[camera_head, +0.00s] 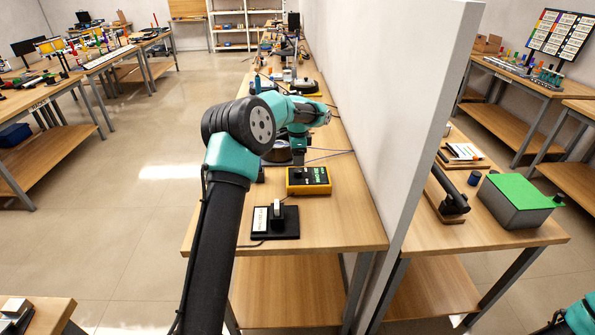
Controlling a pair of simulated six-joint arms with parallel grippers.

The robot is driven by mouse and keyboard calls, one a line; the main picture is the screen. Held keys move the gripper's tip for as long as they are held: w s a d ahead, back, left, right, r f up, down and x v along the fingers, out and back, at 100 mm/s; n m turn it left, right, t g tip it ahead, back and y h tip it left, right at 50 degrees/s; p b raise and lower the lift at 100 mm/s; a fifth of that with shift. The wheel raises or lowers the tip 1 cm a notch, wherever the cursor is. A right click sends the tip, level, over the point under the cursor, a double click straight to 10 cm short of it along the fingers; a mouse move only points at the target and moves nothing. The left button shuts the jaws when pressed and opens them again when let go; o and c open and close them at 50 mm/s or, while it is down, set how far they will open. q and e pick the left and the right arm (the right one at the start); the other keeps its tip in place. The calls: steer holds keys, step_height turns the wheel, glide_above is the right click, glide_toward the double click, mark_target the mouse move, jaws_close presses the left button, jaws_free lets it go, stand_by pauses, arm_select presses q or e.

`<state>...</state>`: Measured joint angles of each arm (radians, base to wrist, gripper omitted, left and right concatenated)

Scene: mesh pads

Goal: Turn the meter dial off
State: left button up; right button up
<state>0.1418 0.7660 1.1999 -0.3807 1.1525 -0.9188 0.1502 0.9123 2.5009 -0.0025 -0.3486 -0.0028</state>
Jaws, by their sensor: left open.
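A yellow meter (308,187) lies on the wooden bench, with a dark face and green markings on its right part. A dark round shape on the left of its face looks like the dial (296,176), but it is too small to read its setting. My left arm reaches up from the bottom and bends over the bench. My left gripper (281,154) is behind the meter, apart from it, partly hidden by my own arm; it is open, and I see nothing held in it. My right gripper is not in view; only a bit of my right arm shows at the lower right.
A black plate with an upright lever (277,214) and a white label stands in front of the meter. A white partition (425,130) runs along the bench's right side. Thin cables lie behind the meter. Tools crowd the bench's far end; bare wood (345,225) lies right of the plate.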

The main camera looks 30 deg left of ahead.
mark_target(297, 170)
arm_select(q)
step_height(297, 170, down, 6)
steer(key=shift+f, duration=0.25)
steer(key=shift+c, duration=0.4)
steer(key=c, duration=0.8)
steer(key=shift+c, duration=0.2)
